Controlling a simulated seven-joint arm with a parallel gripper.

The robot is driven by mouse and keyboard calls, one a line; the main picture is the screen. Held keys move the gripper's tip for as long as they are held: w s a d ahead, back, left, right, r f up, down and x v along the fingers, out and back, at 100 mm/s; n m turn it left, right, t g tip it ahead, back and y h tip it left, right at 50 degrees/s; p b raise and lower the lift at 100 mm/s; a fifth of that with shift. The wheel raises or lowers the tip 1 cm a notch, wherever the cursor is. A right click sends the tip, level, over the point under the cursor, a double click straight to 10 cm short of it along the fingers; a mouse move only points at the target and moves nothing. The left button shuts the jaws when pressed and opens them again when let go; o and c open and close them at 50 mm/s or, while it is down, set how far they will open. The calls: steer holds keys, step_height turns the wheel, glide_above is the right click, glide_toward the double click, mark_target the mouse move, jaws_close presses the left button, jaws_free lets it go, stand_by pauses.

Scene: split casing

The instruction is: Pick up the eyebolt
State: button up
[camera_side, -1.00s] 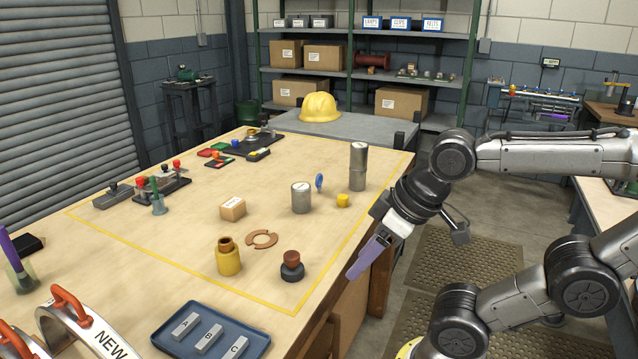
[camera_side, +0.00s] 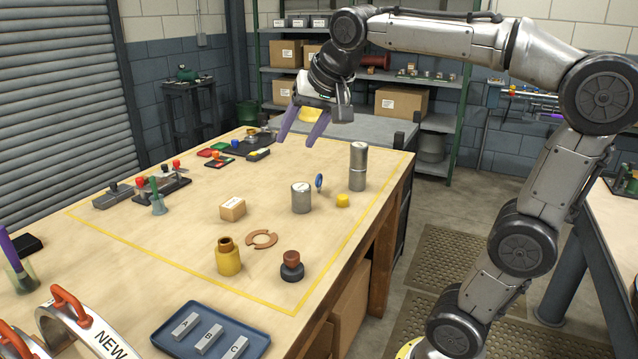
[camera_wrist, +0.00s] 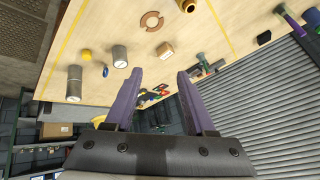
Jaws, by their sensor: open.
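The eyebolt (camera_side: 319,182) is a small blue ring-shaped piece standing on the wooden table, between two grey metal cylinders. It also shows in the wrist view (camera_wrist: 106,71), left of my fingers. My gripper (camera_side: 297,141) has two purple fingers, spread apart with nothing between them. It hangs in the air above the far part of the table, higher than the eyebolt and to its left in the side view. In the wrist view my gripper (camera_wrist: 160,74) has open space between its fingertips.
A short cylinder (camera_side: 301,198) stands left of the eyebolt, a taller stack (camera_side: 358,167) to its right, and a yellow piece (camera_side: 343,200) nearby. A cardboard box (camera_side: 232,208), a split copper-coloured ring (camera_side: 261,239) and a yellow bottle (camera_side: 228,257) lie nearer. Bare table separates them.

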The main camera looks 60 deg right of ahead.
steer(key=w+d+m+g+h, duration=0.1)
steer(key=w+d+m, duration=0.3)
steer(key=w+d, duration=0.55)
steer(key=m+g+h, duration=0.1)
steer(key=m+g, duration=0.3)
steer(key=m, duration=0.1)
glide_above(320, 175)
steer(key=a, duration=0.2)
step_height(320, 175, down, 22)
steer(key=shift+s+x, duration=0.1)
steer(key=shift+x, duration=1.5)
steer(key=shift+s+x, duration=0.15)
steer(key=shift+x, duration=1.5)
steer(key=shift+d, duration=0.15)
jaws_close()
steer(key=shift+r, duration=0.1)
